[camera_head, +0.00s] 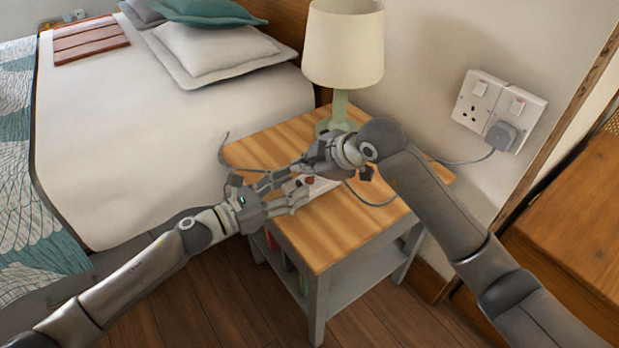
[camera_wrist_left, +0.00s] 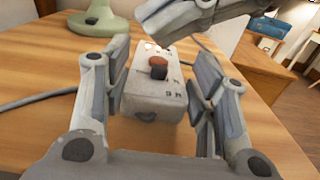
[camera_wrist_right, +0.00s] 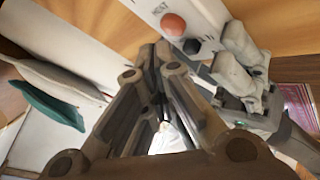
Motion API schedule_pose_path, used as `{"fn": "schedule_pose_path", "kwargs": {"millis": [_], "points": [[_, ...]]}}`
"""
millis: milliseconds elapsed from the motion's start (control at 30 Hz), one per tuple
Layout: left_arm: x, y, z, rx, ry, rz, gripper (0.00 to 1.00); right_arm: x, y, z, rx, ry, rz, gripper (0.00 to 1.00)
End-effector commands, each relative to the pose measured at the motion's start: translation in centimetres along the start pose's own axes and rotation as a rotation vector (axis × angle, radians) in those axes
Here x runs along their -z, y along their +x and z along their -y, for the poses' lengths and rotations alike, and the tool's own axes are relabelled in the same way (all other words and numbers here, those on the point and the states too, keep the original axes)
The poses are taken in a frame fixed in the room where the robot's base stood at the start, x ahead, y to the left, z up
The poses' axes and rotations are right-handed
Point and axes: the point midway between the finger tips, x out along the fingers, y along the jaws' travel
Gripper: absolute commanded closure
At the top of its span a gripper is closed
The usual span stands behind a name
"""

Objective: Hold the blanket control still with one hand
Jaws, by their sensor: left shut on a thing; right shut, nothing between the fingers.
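The blanket control (camera_head: 322,184) is a small white box on the wooden bedside table (camera_head: 335,240), with a grey cord. My right gripper (camera_wrist_right: 155,55) is shut and empty, just above and beside the control's far end. In the right wrist view the control (camera_wrist_right: 205,14) shows a round red button and a dark knob; the left fingers partly cover it.
A lamp with a green base (camera_head: 338,110) stands at the back of the table. Grey cords run over the tabletop, one to a plug in the wall socket (camera_head: 500,108). The bed (camera_head: 150,130) is at the left. The table's front part is clear.

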Motion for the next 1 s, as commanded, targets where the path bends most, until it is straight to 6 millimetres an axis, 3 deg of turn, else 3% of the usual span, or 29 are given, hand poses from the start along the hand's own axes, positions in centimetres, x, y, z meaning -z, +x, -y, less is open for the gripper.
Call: {"fn": "schedule_pose_path", "kwargs": {"millis": [600,1000], "points": [[0.0,0.0,0.0,0.000,0.000,0.000,0.75,2.4,-3.2,-2.4,-0.002,-0.001,-0.001,1.00],[0.0,0.0,0.0,0.000,0.000,0.000,0.75,2.6,-3.5,-2.5,-0.001,0.000,-0.001,1.00]]}}
